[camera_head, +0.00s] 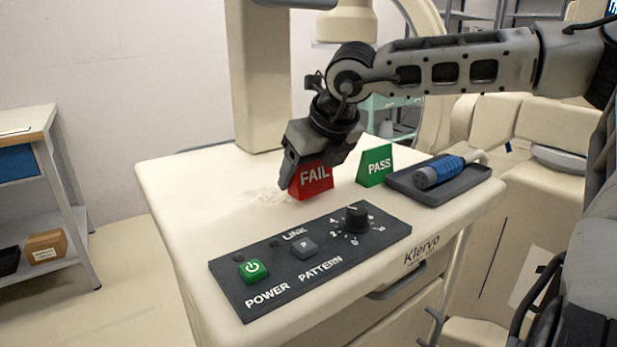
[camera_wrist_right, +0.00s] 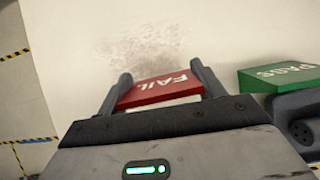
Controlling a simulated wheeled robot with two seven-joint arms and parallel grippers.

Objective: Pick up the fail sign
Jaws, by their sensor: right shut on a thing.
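The red FAIL sign (camera_head: 312,181) is on or just above the cream cart top; I cannot tell if it touches the surface. My right gripper (camera_head: 306,172) reaches down from above and is shut on the sign. In the right wrist view, the FAIL sign (camera_wrist_right: 162,88) sits between the two fingers of the gripper (camera_wrist_right: 160,84), one finger at each side. The gripper hides the sign's upper part in the head view. My left gripper is not in view.
A green PASS sign (camera_head: 375,166) stands just right of the FAIL sign. A dark tray (camera_head: 460,191) holds a blue-grey handheld device (camera_head: 440,171). A control panel (camera_head: 310,253) lies in front. Pale smudges mark the cart top (camera_head: 190,190), which is clear at left.

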